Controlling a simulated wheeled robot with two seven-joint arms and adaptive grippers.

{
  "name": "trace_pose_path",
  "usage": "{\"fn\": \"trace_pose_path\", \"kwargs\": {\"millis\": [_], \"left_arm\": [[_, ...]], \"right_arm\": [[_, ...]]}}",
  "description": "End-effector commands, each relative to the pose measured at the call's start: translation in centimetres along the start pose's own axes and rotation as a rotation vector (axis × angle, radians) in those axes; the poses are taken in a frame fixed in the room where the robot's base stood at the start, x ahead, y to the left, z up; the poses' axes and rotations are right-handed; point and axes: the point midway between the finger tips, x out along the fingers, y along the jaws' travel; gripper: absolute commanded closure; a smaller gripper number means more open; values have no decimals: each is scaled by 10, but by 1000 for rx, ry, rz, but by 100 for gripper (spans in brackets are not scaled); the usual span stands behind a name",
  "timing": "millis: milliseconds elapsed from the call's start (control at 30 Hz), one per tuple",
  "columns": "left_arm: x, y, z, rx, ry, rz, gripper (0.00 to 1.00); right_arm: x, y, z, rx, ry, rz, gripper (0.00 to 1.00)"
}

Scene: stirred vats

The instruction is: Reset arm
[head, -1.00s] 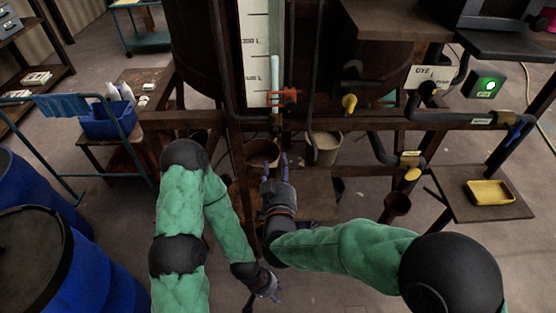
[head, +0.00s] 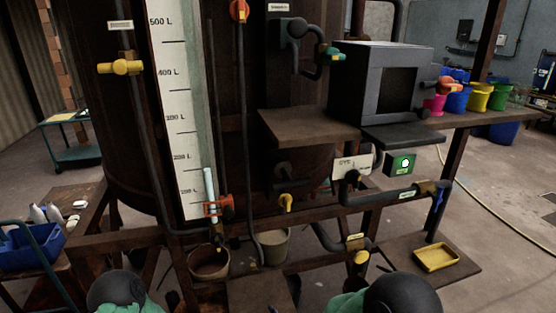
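My two arms show only as black and green joints at the bottom edge of the head view. Both grippers are out of the picture, so what they hold is hidden. In front stands a dark vat (head: 110,150) with a white litre scale (head: 172,100) and a sight tube with a pale column (head: 209,185). A red valve (head: 218,206) sits at the foot of the tube.
A brown bucket (head: 209,262) and a pale bucket (head: 272,246) stand below the pipes. A dark box (head: 375,80) sits on a shelf, with coloured buckets (head: 458,98) to its right. A yellow tray (head: 436,257) lies lower right. A blue bin (head: 32,248) is at left.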

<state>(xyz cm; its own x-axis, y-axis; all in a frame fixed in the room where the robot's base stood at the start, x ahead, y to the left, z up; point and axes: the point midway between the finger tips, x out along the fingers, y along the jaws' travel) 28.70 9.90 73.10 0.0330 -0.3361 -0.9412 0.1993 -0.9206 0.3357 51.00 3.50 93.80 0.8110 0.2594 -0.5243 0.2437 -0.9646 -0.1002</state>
Motion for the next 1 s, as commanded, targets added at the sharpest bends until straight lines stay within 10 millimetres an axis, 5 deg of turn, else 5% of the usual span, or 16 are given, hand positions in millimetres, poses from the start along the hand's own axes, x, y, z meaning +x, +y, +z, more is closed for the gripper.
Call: {"fn": "trace_pose_path", "kwargs": {"millis": [100,233,400,500,700,1000], "left_arm": [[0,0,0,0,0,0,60],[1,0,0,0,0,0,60],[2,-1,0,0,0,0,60],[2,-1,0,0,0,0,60],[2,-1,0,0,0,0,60],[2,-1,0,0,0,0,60]], "right_arm": [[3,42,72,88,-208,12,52],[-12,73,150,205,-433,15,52],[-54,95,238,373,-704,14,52],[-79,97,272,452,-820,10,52],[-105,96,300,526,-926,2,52],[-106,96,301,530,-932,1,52]]}}
